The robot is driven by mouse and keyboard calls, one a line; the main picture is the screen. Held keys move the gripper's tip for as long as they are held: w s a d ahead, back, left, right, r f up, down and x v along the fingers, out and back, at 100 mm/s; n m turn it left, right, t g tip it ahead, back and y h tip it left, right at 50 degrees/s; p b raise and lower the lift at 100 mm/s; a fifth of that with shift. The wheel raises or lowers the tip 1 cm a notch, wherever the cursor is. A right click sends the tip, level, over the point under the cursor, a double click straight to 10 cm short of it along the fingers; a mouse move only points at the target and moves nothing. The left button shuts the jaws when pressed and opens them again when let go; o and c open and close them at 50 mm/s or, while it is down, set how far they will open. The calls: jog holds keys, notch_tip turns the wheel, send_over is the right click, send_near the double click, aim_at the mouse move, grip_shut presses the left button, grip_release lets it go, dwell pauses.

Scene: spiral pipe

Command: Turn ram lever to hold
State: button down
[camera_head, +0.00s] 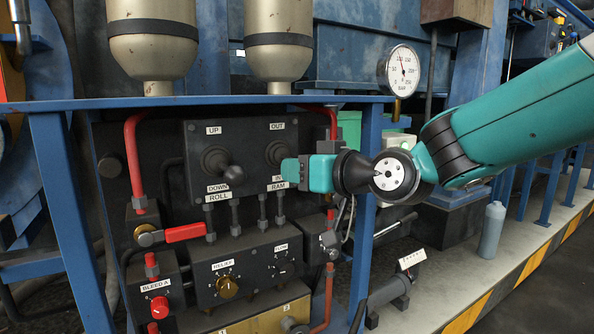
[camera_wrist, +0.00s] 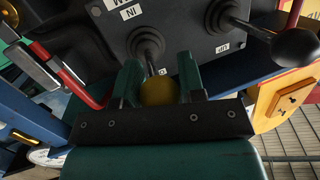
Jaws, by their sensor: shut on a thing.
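The ram lever's black rubber boot (camera_head: 278,153) sits on the dark panel between the OUT and IN labels, above the RAM label. In the wrist view its boot (camera_wrist: 146,42) lies just beyond my fingers, and its dark yellow ball knob (camera_wrist: 159,91) sits between them. My gripper (camera_head: 290,170) reaches in from the right and is shut on that knob. It also shows in the wrist view (camera_wrist: 160,85) with one teal finger on each side of the knob. In the head view the fingers hide the knob and most of the shaft.
The roll lever (camera_head: 233,174), with a black ball knob, stands left of my gripper; it also shows in the wrist view (camera_wrist: 295,47). A red-handled valve (camera_head: 185,233) is below. A blue frame post (camera_head: 366,190) and a pressure gauge (camera_head: 399,72) are near my arm.

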jog(key=c, duration=0.7)
grip_release()
jog(key=shift+c, duration=0.2)
jog(key=shift+s, duration=0.1)
jog(key=p+v, duration=0.1)
jog(key=v, duration=1.6)
jog(key=shift+s+d, duration=0.1)
jog(key=shift+d, duration=0.05)
